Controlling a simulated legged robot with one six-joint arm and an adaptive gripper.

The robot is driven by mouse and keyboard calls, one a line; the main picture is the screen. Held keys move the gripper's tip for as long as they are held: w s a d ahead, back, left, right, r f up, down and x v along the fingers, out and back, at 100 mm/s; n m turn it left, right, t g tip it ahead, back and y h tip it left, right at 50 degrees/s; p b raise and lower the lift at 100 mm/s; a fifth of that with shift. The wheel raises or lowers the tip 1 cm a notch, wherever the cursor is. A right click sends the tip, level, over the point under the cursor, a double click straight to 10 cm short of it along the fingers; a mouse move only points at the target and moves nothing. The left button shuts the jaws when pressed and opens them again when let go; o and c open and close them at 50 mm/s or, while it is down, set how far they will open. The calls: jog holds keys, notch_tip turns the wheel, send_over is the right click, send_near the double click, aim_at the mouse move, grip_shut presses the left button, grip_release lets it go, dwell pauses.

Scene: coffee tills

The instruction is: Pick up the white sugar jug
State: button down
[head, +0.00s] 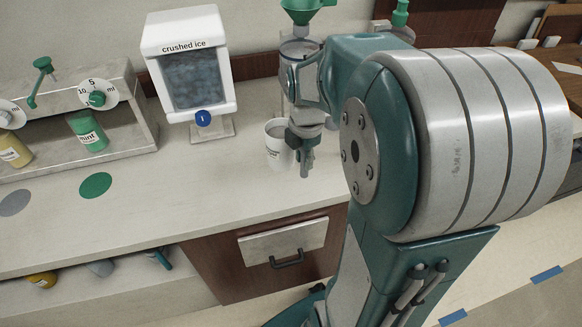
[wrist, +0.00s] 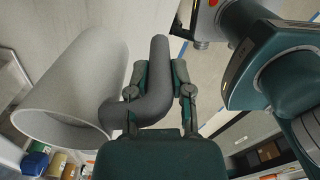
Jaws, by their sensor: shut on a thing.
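My gripper (head: 306,158) is at the jug's right side, and in the wrist view my gripper (wrist: 160,78) is shut on the handle. I cannot tell whether the jug's base touches the counter.
A crushed ice machine (head: 188,65) stands behind the jug to the left. A dispenser rack with a mint bottle (head: 88,132) is further left, with a green disc (head: 95,186) before it. A green funnel (head: 302,10) is behind my arm. The counter (head: 190,185) is clear in front.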

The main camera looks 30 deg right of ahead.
jog(key=s+d+r, duration=0.5)
jog(key=s+d, duration=0.1)
jog(key=d, duration=0.2)
jog(key=shift+s+r, duration=0.15)
jog(key=shift+r, duration=0.05)
dwell(1.2)
